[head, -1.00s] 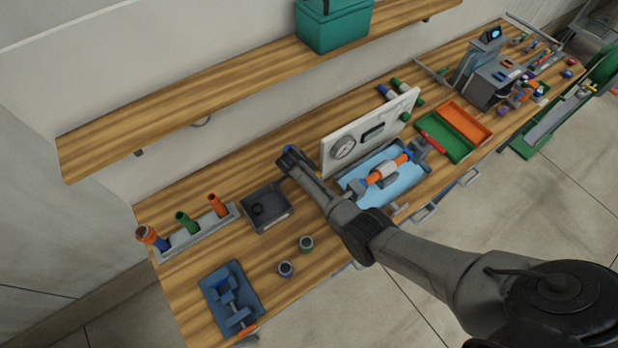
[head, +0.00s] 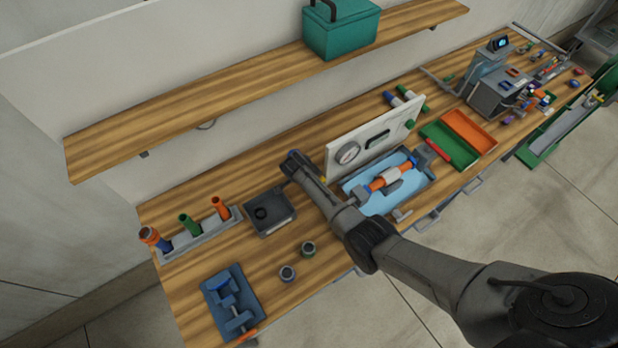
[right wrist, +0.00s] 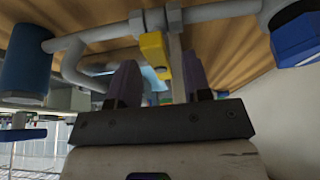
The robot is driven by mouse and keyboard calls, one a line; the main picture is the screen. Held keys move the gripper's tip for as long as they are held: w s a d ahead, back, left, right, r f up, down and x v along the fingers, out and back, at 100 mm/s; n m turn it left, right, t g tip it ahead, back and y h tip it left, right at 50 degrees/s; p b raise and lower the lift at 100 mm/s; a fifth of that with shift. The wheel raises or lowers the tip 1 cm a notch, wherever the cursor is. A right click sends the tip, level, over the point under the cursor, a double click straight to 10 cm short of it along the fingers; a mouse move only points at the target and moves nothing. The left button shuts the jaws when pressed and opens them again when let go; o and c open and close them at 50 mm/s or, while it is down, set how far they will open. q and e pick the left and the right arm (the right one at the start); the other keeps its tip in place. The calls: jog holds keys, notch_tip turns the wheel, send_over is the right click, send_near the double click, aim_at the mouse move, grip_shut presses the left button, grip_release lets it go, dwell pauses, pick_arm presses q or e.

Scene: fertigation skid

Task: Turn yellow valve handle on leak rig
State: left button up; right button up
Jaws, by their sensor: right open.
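The leak rig has a white panel (head: 345,143) with a round gauge, and an orange-and-white pipe (head: 391,178) over a light blue tray (head: 371,203). A tiny yellow spot shows beside my right arm in the head view, probably the valve handle (head: 323,179). In the right wrist view the yellow valve handle (right wrist: 154,52) hangs from a grey pipe fitting. My right gripper (right wrist: 160,78) is open, its two dark fingers either side of the handle's lower end; I cannot tell whether they touch it. My right arm hides the gripper in the head view. My left gripper is not in view.
Grey pipe (right wrist: 100,32) runs across the right wrist view, with a blue cylinder (right wrist: 27,60) at left. On the bench, a dark tray (head: 276,217) stands left of the rig, and green and orange trays (head: 451,149) stand right. A shelf (head: 200,113) overhangs behind.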

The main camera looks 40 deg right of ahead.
jog(key=v, duration=1.3)
jog(key=shift+r, duration=0.25)
